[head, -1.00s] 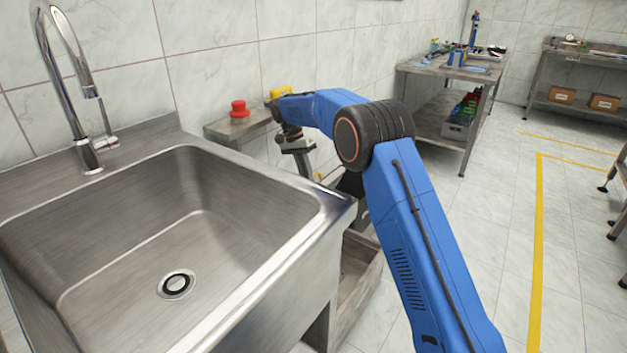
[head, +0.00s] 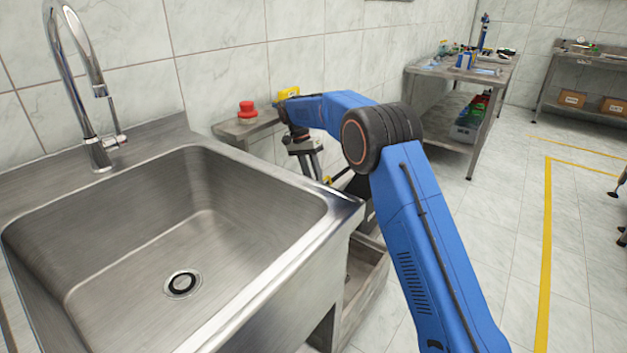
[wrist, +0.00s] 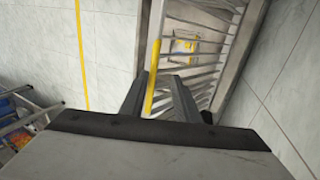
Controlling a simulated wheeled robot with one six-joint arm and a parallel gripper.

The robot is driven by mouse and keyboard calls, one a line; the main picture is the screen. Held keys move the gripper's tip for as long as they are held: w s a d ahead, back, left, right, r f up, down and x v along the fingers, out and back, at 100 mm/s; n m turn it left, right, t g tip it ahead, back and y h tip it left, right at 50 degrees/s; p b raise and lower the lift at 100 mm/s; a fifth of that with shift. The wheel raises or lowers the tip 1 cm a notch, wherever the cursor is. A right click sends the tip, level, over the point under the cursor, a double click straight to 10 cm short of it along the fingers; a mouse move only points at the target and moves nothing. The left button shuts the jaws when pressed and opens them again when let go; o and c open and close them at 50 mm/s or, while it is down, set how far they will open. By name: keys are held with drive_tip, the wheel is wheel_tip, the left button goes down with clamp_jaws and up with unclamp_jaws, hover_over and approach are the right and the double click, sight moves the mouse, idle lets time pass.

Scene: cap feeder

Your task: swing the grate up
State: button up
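The grate (wrist: 205,50) shows in the wrist view as a grey frame with several slats. A yellow grip (wrist: 153,88) lies along its left bar. My gripper (wrist: 160,78) is at that bar, with the yellow grip between its two fingers. The fingers stand apart, with a visible gap at least on the right side of the grip. In the head view my gripper (head: 309,163) points down beyond the sink's far right corner, with a bit of yellow beside it. The grate is mostly hidden there by the sink and my arm.
The steel sink (head: 255,275) with its tap (head: 97,140) fills the left. A red button (head: 247,110) and a yellow item (head: 288,93) are on a small shelf (head: 236,128) at the wall. A workbench (head: 455,70) stands behind. Floor at the right is open.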

wheel_tip(320, 180, up, 10)
idle(0.5)
